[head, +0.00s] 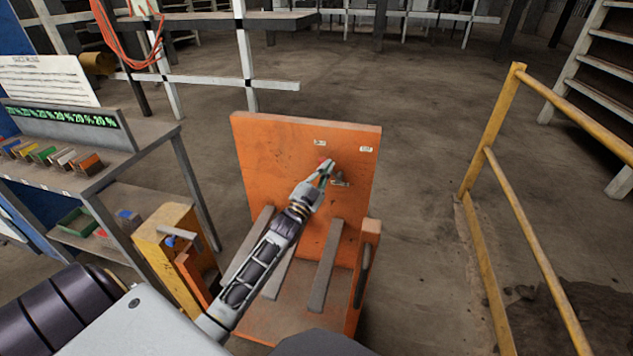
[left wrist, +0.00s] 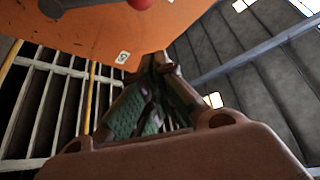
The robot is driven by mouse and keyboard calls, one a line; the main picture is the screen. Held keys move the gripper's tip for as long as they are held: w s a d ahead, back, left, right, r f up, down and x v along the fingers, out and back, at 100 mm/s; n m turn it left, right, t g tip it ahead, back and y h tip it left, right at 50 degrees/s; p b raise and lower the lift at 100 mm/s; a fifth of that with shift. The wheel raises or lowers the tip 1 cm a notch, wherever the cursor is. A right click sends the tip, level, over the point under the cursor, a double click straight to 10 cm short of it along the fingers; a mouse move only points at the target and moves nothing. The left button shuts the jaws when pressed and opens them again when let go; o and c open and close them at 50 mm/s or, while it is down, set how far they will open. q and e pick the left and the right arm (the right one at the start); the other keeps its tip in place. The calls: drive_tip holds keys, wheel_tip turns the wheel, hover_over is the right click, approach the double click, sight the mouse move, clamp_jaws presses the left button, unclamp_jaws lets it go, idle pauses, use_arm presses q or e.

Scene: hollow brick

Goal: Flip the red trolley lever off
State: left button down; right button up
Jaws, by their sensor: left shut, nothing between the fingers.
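The orange trolley (head: 262,150) stands ahead with its upright panel facing me. The lever's red knob (head: 322,160) shows on that panel, partly hidden by my left gripper (head: 327,170). In the left wrist view the red knob (left wrist: 141,3) is cut by the top edge, with a dark grey lever shaft (left wrist: 62,10) to its left. My left gripper (left wrist: 160,65) is shut and empty, its fingertips close to the panel and below the knob in that view. I cannot tell whether it touches the lever. My right gripper is not in view.
Two small labels, a left one (head: 320,143) and a right one (head: 366,149), sit on the panel. A workbench (head: 150,135) with coloured bins stands left, beside a yellow box-like stand (head: 165,220). A yellow railing (head: 490,110) stands right. Floor between trolley and railing is clear.

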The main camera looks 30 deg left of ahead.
use_arm(q)
drive_tip(key=v, duration=0.5)
drive_tip(key=shift+a, duration=0.1)
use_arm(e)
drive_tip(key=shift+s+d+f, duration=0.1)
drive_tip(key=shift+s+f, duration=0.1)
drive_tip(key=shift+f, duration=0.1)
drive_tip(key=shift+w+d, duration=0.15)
